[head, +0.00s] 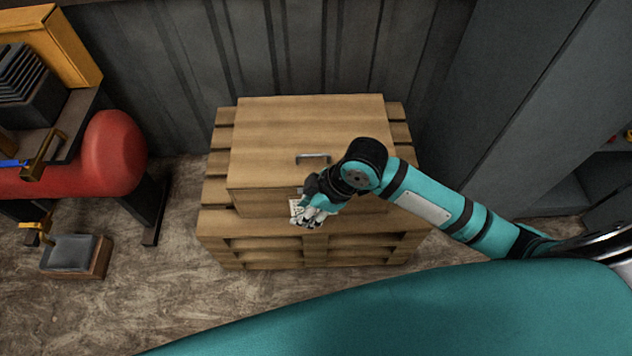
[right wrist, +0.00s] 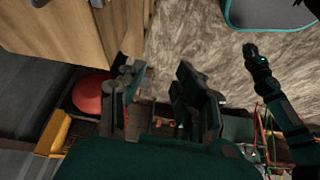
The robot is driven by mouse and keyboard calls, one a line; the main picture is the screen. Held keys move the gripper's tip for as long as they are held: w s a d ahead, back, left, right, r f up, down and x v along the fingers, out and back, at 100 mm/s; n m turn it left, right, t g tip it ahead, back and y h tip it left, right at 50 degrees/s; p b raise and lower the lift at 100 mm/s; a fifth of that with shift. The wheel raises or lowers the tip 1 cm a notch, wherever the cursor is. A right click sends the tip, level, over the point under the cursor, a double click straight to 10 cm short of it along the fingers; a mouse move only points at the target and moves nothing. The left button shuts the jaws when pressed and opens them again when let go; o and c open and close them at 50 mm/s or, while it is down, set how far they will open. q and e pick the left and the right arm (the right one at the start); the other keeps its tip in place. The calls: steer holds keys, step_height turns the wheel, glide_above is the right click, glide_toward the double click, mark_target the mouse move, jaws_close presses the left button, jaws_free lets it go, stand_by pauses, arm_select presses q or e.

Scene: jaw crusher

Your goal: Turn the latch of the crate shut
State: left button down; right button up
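The wooden crate (head: 305,125) sits closed on a pallet, with a metal handle (head: 313,158) on its lid. My right gripper (head: 308,213) is at the crate's front face and hides much of it. A small pale patch (head: 296,206) shows beside the fingers; I cannot tell whether it belongs to the latch. In the right wrist view the crate (right wrist: 65,28) is at the upper left, and the two fingers (right wrist: 160,92) stand apart with nothing between them. The latch and its position cannot be made out clearly. A thin teal-and-black arm, seemingly my left one, ends in a small tip (right wrist: 250,50).
The pallet (head: 305,250) juts out in front of the crate. A red tank (head: 112,150) and a small block on the floor (head: 72,253) are at the left. A grey cabinet (head: 520,100) stands at the right. The ground between the pallet and tank is clear.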

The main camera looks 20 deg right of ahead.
steer(key=w+d+r+n+g+h, duration=0.1)
steer(key=w+d+r, duration=0.4)
steer(key=w+d, duration=0.65)
steer(key=x, duration=0.5)
steer(key=s+x, duration=0.1)
steer(key=x, duration=0.5)
steer(key=d+x, duration=0.1)
steer(key=x, duration=0.5)
steer(key=shift+s+f, duration=0.15)
steer(key=shift+f, duration=0.15)
steer(key=shift+c, duration=0.2)
jaws_close()
